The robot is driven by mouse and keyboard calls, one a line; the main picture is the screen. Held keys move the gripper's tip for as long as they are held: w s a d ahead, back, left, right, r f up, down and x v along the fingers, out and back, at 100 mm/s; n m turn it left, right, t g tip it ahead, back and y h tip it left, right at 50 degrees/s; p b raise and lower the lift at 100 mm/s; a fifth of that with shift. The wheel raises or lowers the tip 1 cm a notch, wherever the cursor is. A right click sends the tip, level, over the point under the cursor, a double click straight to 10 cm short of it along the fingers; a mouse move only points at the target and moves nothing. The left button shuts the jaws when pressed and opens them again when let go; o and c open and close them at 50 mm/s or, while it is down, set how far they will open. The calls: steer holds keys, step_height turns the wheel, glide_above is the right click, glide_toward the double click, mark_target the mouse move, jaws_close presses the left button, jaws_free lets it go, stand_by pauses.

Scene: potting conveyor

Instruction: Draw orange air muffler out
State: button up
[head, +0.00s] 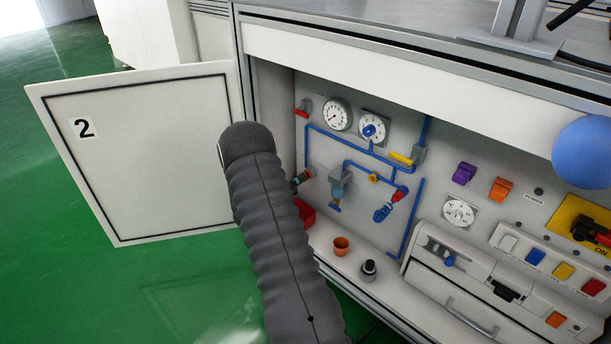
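My arm in its grey ribbed sleeve rises through the middle of the view and covers the left part of the open cabinet bay. Just right of it, a small dark cylindrical part with a teal band and a dull orange-brown end (311,172) shows near the lower end of the left blue pipe (307,146). I cannot tell whether this is the air muffler, part of my gripper, or both. My gripper's fingers cannot be made out behind the sleeve, so its hold on anything is hidden.
An open door marked 2 (150,160) stands at left. The bay holds gauges (336,114), blue piping, a red bin (304,213), an orange cup (341,246) and a black-topped knob-like part (369,269). Switches (536,256) and a blue ball (585,150) are at right.

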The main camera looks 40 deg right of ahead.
jaws_close()
steer(key=shift+n, duration=1.2)
steer(key=shift+n, duration=1.1)
steer(key=shift+w+n, duration=0.1)
steer(key=shift+n, duration=1)
